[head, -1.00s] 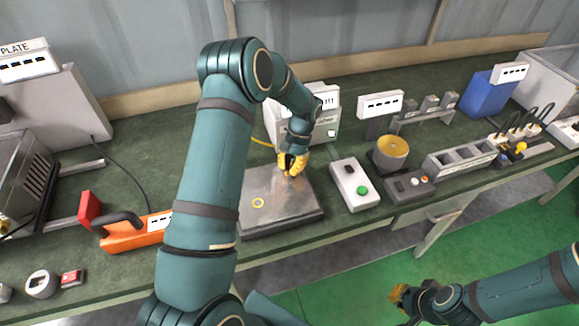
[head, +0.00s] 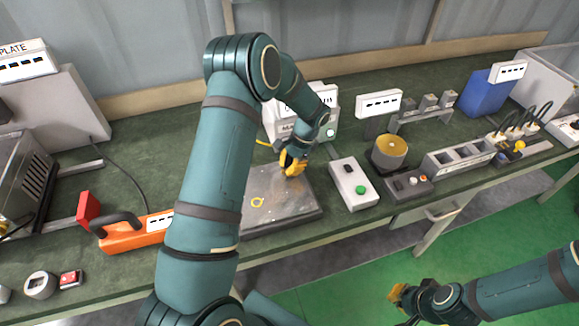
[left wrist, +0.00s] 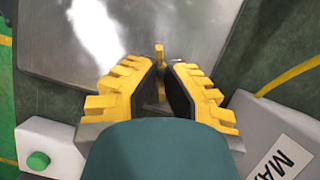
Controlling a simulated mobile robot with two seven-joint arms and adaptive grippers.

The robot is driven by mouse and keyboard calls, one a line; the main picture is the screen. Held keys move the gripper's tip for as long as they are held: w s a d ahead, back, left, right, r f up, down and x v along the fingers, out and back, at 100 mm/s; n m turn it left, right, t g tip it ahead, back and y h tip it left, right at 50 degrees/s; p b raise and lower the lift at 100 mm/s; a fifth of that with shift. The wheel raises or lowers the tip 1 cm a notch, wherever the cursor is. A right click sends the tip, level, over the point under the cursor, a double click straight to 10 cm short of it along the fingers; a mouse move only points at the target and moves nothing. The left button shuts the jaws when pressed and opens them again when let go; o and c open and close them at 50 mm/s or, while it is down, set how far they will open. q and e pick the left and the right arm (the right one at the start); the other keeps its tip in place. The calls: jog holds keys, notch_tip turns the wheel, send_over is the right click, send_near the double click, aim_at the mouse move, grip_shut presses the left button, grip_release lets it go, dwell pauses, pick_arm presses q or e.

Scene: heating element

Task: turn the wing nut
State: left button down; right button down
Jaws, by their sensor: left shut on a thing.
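A flat grey metal plate (head: 280,208) lies on the bench below my left gripper (head: 291,168). In the left wrist view, a small brass-coloured upright piece (left wrist: 158,50), which looks like the wing nut, stands at the tips of my left gripper (left wrist: 157,68). Its yellow fingers close in on it, shut on its lower part, which they mostly hide.
A white box with a green button (head: 354,184) stands just right of the plate. A lettered box (head: 318,125) stands behind it. An orange tool (head: 135,233) lies to the left. A yellow-topped cylinder (head: 389,152) and grey holder (head: 460,157) are further right.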

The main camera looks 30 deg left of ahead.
pick_arm(q)
jog(key=shift+s+f, duration=0.15)
jog(key=shift+s, duration=0.1)
jog(key=c, duration=0.9)
grip_release()
jog(key=shift+w, duration=0.15)
jog(key=shift+w+r, duration=0.1)
jog(key=shift+r, duration=0.35)
jog(key=v, duration=1.1)
jog(key=shift+r, duration=0.1)
